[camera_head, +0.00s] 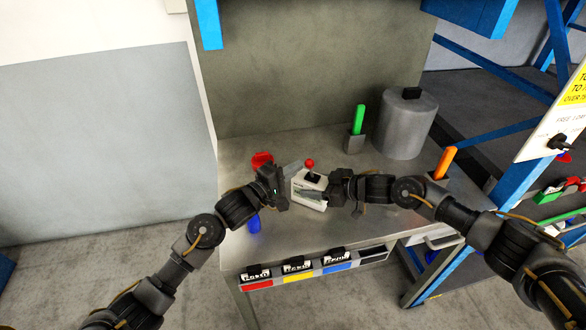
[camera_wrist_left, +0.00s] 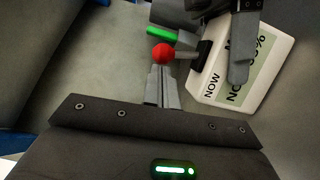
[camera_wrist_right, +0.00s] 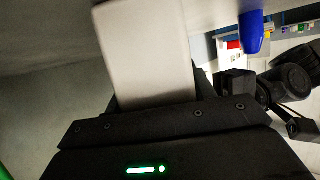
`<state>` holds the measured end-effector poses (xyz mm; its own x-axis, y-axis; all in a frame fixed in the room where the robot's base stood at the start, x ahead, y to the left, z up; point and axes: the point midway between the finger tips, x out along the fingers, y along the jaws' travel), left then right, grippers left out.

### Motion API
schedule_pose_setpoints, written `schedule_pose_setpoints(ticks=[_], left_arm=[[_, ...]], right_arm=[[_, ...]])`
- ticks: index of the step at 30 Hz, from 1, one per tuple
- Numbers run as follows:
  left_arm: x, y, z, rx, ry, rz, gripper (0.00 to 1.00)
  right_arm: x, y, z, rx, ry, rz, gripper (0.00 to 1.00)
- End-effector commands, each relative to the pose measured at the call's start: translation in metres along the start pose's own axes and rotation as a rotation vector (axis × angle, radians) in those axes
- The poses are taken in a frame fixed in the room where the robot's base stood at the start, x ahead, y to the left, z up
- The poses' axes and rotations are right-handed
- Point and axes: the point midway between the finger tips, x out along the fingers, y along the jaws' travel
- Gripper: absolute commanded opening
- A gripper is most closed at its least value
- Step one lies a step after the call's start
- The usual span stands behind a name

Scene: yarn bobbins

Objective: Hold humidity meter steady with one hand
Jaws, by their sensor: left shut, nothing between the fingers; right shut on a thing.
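The humidity meter (camera_head: 304,186) is a white box with a display panel, a black fitting and a red ball knob (camera_head: 309,163) on top. My right gripper (camera_head: 318,192) is shut on the meter from the right, over the tabletop. In the left wrist view, the meter (camera_wrist_left: 222,92) shows tilted, with a right finger across its display. In the right wrist view, its plain side (camera_wrist_right: 145,50) fills the space before the jaws. My left gripper (camera_head: 297,168) is shut and empty beside the meter. Its fingertips (camera_wrist_left: 162,75) are close to the red knob; contact is unclear.
The metal table (camera_head: 300,150) holds a grey cylinder (camera_head: 405,125), a green stick (camera_head: 359,119) in a holder and an orange stick (camera_head: 446,162). A red item (camera_head: 262,160) and a blue item (camera_head: 253,225) are near my left arm. Colour-labelled bins (camera_head: 298,276) line the front edge.

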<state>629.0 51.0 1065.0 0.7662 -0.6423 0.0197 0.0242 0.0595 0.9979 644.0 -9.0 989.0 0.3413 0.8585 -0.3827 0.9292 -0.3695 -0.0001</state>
Motion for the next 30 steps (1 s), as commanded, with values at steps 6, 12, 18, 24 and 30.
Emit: schedule_pose_setpoints(ticks=[6, 12, 18, 24, 30], left_arm=[[0.001, 0.002, 0.002, 0.038, 0.0, -0.012, 0.0], [0.001, 0.003, 0.004, 0.063, 0.0, -0.021, 0.0], [0.002, 0.004, 0.005, 0.095, 0.0, -0.031, 0.0], [0.003, 0.006, 0.008, 0.136, -0.001, -0.044, 0.0], [0.004, 0.008, 0.012, 0.221, -0.001, -0.072, 0.0]], right_arm=[[0.0, 0.0, 0.0, 0.0, 0.001, 0.0, 0.2], [0.0, 0.0, 0.0, 0.0, 0.001, -0.001, 0.2], [0.0, 0.0, 0.0, 0.0, 0.001, -0.001, 0.2], [0.0, 0.0, 0.0, 0.0, 0.001, -0.001, 0.2], [0.0, -0.001, 0.0, -0.001, 0.001, -0.001, 0.2]])
